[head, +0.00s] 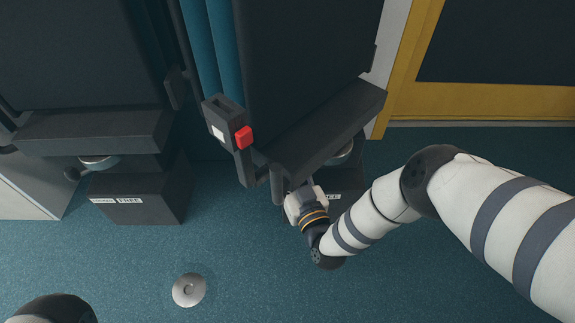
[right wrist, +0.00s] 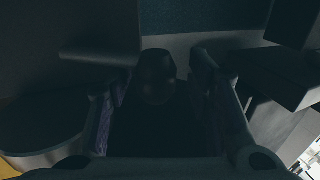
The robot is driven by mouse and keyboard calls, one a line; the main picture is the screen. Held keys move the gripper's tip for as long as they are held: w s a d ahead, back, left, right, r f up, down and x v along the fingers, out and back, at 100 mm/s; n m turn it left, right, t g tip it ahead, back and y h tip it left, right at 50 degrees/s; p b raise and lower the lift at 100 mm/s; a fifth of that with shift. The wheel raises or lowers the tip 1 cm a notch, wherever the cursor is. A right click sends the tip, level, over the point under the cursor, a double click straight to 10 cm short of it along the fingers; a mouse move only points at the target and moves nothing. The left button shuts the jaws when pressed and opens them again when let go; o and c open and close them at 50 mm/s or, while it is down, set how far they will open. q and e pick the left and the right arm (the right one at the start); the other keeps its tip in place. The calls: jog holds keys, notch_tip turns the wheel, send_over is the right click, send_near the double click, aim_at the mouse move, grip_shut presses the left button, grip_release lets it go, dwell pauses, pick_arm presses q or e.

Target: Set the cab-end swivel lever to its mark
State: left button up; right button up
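My right gripper (head: 296,188) reaches in low under the front edge of the right seat (head: 330,125). In the right wrist view its two fingers (right wrist: 160,105) stand apart. A dark rounded knob (right wrist: 157,72), seemingly the end of a swivel lever, shows between and beyond them, with a gap on each side. I cannot tell which seat is the cab-end one, and no setting mark is readable. My left gripper is out of view.
Dark pedestal boxes with "FREE" labels stand under the left seat (head: 140,200) and the right seat (head: 350,190). A silver disc (head: 189,290) lies on the open blue floor. A yellow-framed panel (head: 470,103) is at upper right.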

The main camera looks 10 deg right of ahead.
jog(key=s+d, duration=0.1)
jog(key=s, duration=1.1)
jog(key=shift+d, duration=0.25)
